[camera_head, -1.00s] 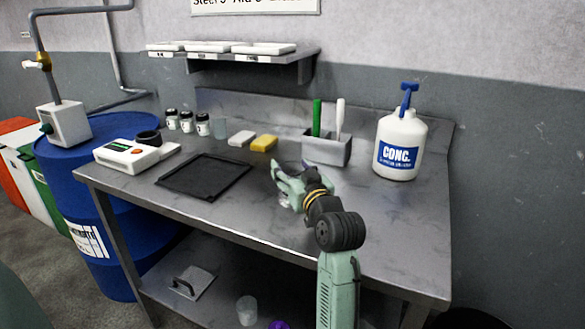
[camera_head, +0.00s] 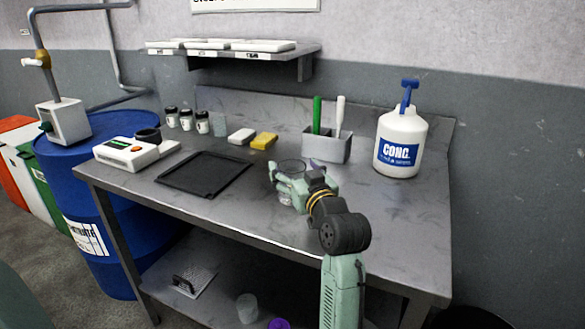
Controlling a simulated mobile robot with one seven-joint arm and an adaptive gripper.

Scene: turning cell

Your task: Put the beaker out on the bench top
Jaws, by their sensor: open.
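A clear glass beaker (camera_head: 291,165) is upright at my gripper, over the bench top (camera_head: 370,225), to the right of the black tray. Its rim shows above the fingers; most of its body is hidden behind them. I cannot tell for sure whether its base touches the bench top. My pale green gripper (camera_head: 287,187) is open, low over the bench, with its fingers at the beaker's sides.
A black tray (camera_head: 204,175), a white scale (camera_head: 134,151), a yellow sponge (camera_head: 264,140), a grey brush holder (camera_head: 326,147) and a white CONC. bottle (camera_head: 401,145) stand around. The bench is clear at front right. Cups (camera_head: 247,308) sit on the lower shelf.

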